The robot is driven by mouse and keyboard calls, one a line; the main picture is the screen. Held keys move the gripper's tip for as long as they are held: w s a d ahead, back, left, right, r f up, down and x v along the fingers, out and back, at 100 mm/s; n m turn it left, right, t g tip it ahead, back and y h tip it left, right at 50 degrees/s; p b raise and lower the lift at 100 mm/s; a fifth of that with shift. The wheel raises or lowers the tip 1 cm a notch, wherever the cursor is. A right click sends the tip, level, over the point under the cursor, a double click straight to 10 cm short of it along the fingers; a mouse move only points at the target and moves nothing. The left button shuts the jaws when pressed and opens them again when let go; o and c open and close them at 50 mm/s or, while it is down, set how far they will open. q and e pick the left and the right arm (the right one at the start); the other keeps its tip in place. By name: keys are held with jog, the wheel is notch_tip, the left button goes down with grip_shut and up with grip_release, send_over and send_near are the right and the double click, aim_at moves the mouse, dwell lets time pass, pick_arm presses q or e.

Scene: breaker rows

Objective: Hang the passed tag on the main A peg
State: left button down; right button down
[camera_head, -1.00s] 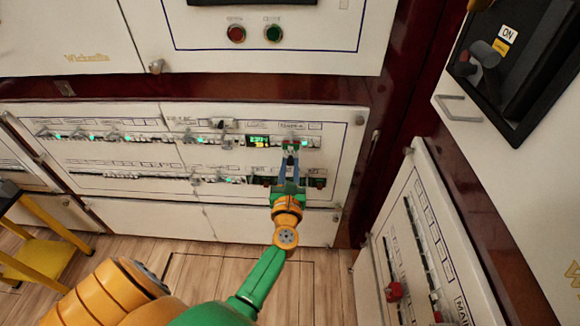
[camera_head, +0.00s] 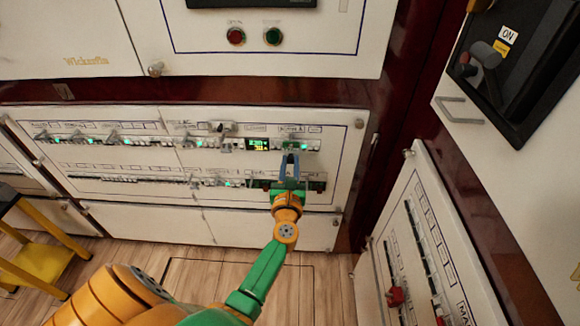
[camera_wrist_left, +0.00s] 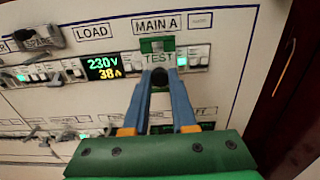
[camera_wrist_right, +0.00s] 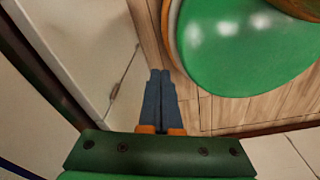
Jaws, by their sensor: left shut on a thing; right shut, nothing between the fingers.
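The panel label MAIN A (camera_wrist_left: 157,25) shows in the left wrist view. Just below it is a green piece (camera_wrist_left: 158,44) with the word TEST under it. The green piece also shows in the head view (camera_head: 291,142). I cannot tell whether that piece belongs to the passed tag, and no writing saying passed is readable. The peg is not distinct. My right gripper (camera_wrist_right: 160,76) is shut and empty, away from the panel.
The lit meter (camera_wrist_left: 103,68) reads 230V and 38A, left of my left fingers. Breaker rows (camera_head: 110,140) run along the panel. A side cabinet (camera_head: 425,240) stands at the right, a yellow stool (camera_head: 40,262) at the left. Wooden floor is open between them.

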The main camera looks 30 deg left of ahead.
pick_arm(q)
jog(key=shift+w+a, duration=0.1)
jog(key=c, duration=0.6)
grip_release()
jog(key=shift+c, duration=0.2)
jog(key=v, duration=0.7)
